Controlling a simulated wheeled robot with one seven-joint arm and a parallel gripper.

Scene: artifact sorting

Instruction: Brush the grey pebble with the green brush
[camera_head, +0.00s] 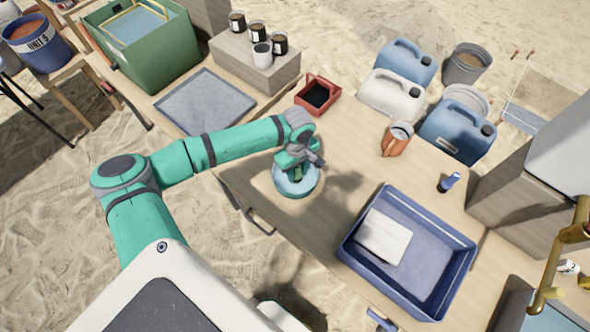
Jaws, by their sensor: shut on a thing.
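My gripper (300,163) is at the end of my arm, directly over a round light-blue bowl (307,189) on the wooden table. It is shut on a small green thing, which looks like the green brush (297,174). The brush points down into the bowl, and its lower end is hard to make out. I cannot tell whether it touches anything inside. The grey pebble cannot be made out; the gripper and brush hide part of the bowl's inside.
A blue tray (441,232) with a white sheet stands at right. A red tray (331,92), brown pot (394,147) and jerrycans (393,92) stand at the back. The table around the bowl is mostly clear.

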